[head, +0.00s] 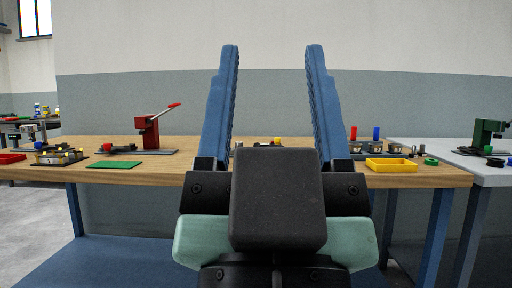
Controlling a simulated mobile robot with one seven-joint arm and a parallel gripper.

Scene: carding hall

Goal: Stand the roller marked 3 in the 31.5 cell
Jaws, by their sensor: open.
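My gripper (272,50) is raised in front of the camera, its two blue fingers wide apart with nothing between them. It is this side of a wooden bench (200,178) and hides the bench's middle. On the bench's right part, a red cylinder (353,132) and a blue cylinder (376,133) stand upright among small grey metal pieces (396,149). I cannot read a mark on any piece, so I cannot tell which is the roller marked 3. No cell label can be read, and I cannot make out the 31.5 cell.
On the bench are a red lever press (148,132), a green mat (114,164), a dark tray with small parts (58,157) and a yellow tray (391,168). A grey table (490,168) with a green machine (486,132) adjoins at right. Open floor (28,225) shows at left.

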